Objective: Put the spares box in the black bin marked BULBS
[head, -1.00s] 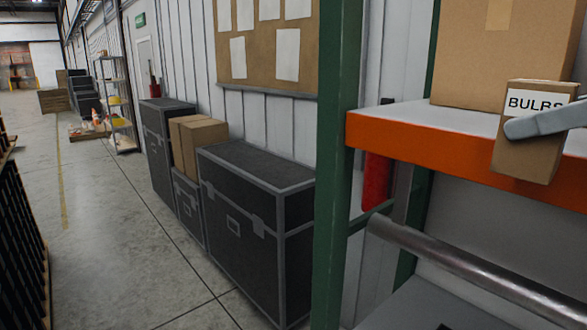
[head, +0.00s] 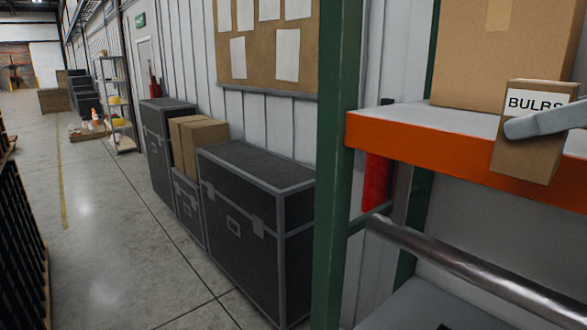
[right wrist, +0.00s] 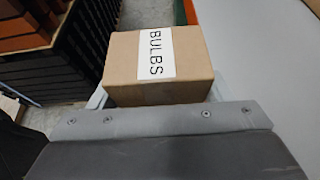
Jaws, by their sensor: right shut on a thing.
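A small brown cardboard box (head: 524,152) with a white label reading BULBS is at the right edge of the head view, in front of the orange-edged shelf. My right gripper (head: 522,127) is shut on this box; one grey finger lies across its near face. The box also fills the upper middle of the right wrist view (right wrist: 182,82), its label facing the camera. No box marked spares can be read. No black bin marked BULBS can be made out in either view. My left gripper is not in view.
The orange shelf beam (head: 420,148) and green post (head: 337,150) stand close by. A larger carton (head: 480,60) sits on the shelf. Black cases (head: 255,215) line the wall. Stacked dark slatted containers (right wrist: 75,55) show in the right wrist view. The aisle floor is open at left.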

